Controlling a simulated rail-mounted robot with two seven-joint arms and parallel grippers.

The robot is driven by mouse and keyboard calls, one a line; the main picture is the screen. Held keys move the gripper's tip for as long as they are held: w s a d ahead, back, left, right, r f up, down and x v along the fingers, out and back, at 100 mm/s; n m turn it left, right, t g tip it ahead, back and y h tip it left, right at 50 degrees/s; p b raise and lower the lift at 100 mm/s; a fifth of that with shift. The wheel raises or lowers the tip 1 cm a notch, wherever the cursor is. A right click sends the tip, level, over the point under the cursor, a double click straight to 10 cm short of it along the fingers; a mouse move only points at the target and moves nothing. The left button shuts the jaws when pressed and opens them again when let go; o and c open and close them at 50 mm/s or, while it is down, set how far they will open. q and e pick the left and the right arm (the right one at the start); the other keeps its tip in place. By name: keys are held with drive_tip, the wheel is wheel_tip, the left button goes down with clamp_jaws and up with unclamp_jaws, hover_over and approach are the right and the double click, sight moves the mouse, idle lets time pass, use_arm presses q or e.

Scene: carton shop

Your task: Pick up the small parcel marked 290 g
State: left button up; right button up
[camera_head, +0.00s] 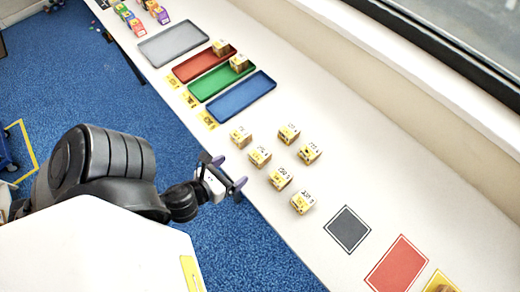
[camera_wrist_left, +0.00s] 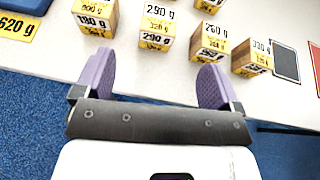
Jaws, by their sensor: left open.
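The small parcel marked 290 g (camera_wrist_left: 155,36) is a yellow-labelled carton cube near the table's front edge. It stands between the parcels marked 190 g (camera_wrist_left: 96,18) and 260 g (camera_wrist_left: 209,42). In the head view I take it to be the front-row parcel (camera_head: 260,158), though its print is hard to read there. My left gripper (camera_head: 230,172) is open and empty, just off the table's front edge. In the left wrist view its purple fingers (camera_wrist_left: 155,82) are spread on either side of the line to the 290 g parcel, short of it. My right gripper is not in view.
A parcel marked 330 g (camera_wrist_left: 252,58) stands right of the 260 g one. Two more parcels (camera_head: 289,134) (camera_head: 310,153) stand behind. Red (camera_head: 190,70), green (camera_head: 210,83) and blue (camera_head: 242,96) trays lie beyond. A dark square (camera_head: 348,229) lies nearer.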

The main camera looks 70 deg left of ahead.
sight(259, 154)
use_arm(q)
drive_tip(key=shift+m, duration=0.3)
drive_tip(key=b+x, duration=0.1)
drive_tip(key=x, duration=0.6)
drive_tip(key=shift+w, duration=0.15)
drive_tip(key=shift+f+x, duration=0.15)
drive_tip(key=shift+x, duration=1.45)
drive_tip(key=shift+f+x, duration=0.15)
drive_tip(key=shift+x, duration=1.4)
drive_tip(key=shift+d, duration=0.1)
drive_tip(key=c, duration=1.2)
